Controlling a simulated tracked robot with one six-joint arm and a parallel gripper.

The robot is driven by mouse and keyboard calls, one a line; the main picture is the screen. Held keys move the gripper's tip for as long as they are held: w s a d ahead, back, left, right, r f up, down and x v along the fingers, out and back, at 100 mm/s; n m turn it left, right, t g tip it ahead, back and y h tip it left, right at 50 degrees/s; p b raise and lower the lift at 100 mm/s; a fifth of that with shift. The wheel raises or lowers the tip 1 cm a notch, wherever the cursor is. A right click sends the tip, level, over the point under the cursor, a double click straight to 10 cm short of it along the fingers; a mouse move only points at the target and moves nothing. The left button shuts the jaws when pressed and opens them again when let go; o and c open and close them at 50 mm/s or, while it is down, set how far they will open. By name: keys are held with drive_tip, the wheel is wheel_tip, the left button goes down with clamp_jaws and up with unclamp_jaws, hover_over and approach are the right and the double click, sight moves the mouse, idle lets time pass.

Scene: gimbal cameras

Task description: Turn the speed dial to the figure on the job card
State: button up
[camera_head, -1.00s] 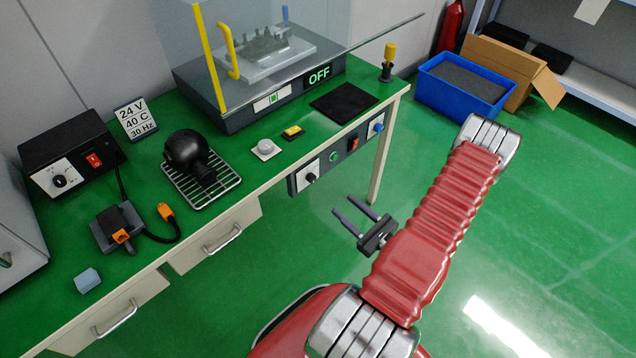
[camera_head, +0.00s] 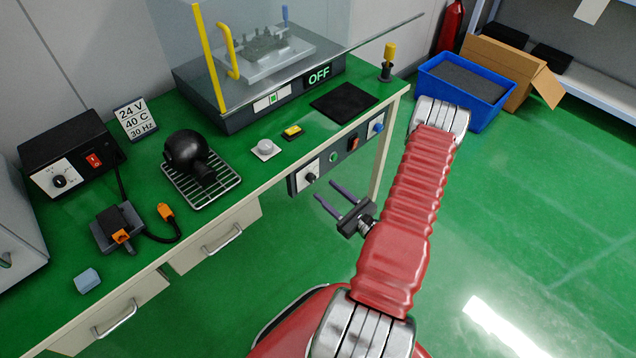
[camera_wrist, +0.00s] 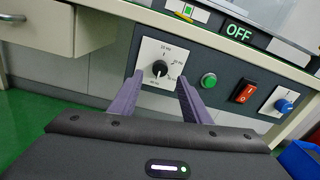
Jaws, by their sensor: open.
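The job card (camera_head: 134,118) stands at the back left of the bench and reads 24 V, 40 C, 30 Hz. The speed dial is a black knob (camera_head: 310,177) on a white plate in the panel under the bench's front edge. In the wrist view the dial (camera_wrist: 160,68) has Hz marks around it; I cannot surely read its setting. My gripper (camera_head: 325,190) is open and empty, in front of the panel and apart from the dial. Its two purple fingers (camera_wrist: 160,77) appear on either side of the knob in the wrist view.
Right of the dial on the panel are a green button (camera_wrist: 209,80), a red rocker switch (camera_wrist: 243,92) and a blue knob (camera_wrist: 284,106). A display (camera_head: 319,75) reads OFF. A drawer handle (camera_head: 222,238) juts out at left. The floor in front is clear.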

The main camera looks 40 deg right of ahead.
sight(314, 179)
drive_tip(key=shift+w, duration=2.85)
drive_tip(key=shift+c, duration=0.4)
drive_tip(key=c, duration=0.9)
drive_tip(key=shift+d, duration=0.2)
drive_tip(key=shift+c, duration=0.3)
drive_tip(key=shift+a, duration=0.1)
